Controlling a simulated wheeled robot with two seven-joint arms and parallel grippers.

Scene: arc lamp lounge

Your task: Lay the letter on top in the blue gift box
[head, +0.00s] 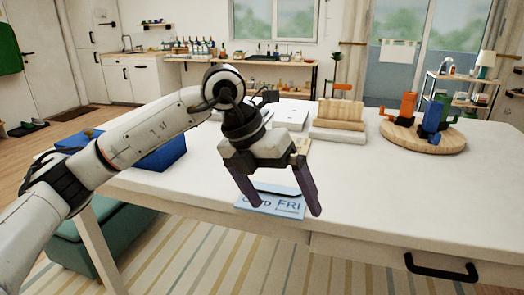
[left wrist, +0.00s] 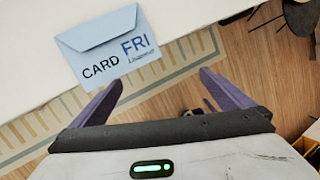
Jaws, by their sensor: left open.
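The letter is a light blue envelope (head: 272,204) marked "CARD FRI". It lies flat at the table's front edge, its near side at or slightly past the edge. It also shows in the left wrist view (left wrist: 112,45). My left gripper (head: 290,210) is open, fingers pointing down, in front of the letter in the head view. In the left wrist view its fingers (left wrist: 161,80) are empty and the letter lies beyond the tips, toward the upper left. The blue gift box (head: 166,153) stands at the table's left, partly hidden behind my left arm; its inside is not visible. My right gripper is not in view.
The white table (head: 400,190) has free room at its right front. White boxes and a wooden block (head: 340,114) stand behind my gripper. A round wooden board (head: 430,138) with orange, green and blue items is at the right. A teal stool (head: 85,245) stands below left.

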